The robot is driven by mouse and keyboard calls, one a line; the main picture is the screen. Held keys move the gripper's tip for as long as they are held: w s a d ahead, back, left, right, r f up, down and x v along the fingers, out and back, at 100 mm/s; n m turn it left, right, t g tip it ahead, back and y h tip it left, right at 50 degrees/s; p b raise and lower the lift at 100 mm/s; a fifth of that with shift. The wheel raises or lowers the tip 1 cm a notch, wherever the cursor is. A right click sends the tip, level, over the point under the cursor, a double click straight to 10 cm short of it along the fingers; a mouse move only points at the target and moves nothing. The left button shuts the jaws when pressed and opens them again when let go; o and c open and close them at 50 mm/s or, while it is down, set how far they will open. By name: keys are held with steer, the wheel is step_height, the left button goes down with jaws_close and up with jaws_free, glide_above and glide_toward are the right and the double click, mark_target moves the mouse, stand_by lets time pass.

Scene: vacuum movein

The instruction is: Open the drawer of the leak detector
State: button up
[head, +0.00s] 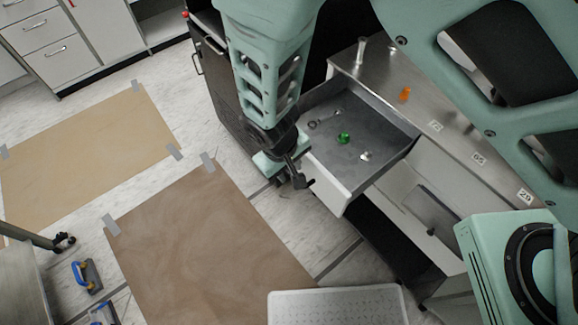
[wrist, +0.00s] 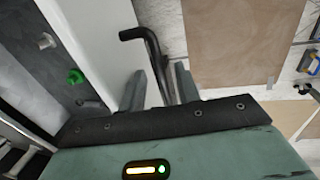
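The drawer (head: 372,115) is pulled out from a metal-topped cabinet, with its inside in view. Its pale front panel (head: 327,180) faces my gripper (head: 291,178). A black bar handle (wrist: 151,50) stands off the front panel in the wrist view. My gripper (wrist: 160,80) has its two fingers apart, one on each side of the handle. Gaps show between the fingers and the bar, so it does not look clamped. Inside the drawer are a green piece (head: 344,138), a small whitish fitting (head: 365,156) and a wrench-like tool (head: 323,119).
The metal top (head: 440,125) carries an orange piece (head: 405,94), a small metal part (head: 361,50) and white labels. Taped brown sheets (head: 200,245) lie on the floor to the left. A white perforated panel (head: 338,306) is at the bottom.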

step_height(320, 180, up, 17)
steer(key=s+a+b, duration=0.1)
steer(key=s+a, duration=0.1)
steer(key=shift+a+b, duration=0.3)
steer(key=shift+b, duration=0.1)
steer(key=s+d+r, duration=0.2)
steer(key=s+d, duration=0.1)
steer(key=d, duration=0.2)
steer(key=s+d+r+y, duration=0.1)
steer(key=s+d+r, duration=0.1)
steer(key=s+d, duration=0.2)
steer(key=s+d+r+g+y, duration=0.1)
steer(key=s+d+r, duration=0.2)
steer(key=d, duration=0.3)
steer(key=shift+s+d+n, duration=0.15)
steer(key=shift+s+n, duration=0.05)
steer(key=shift+n, duration=0.2)
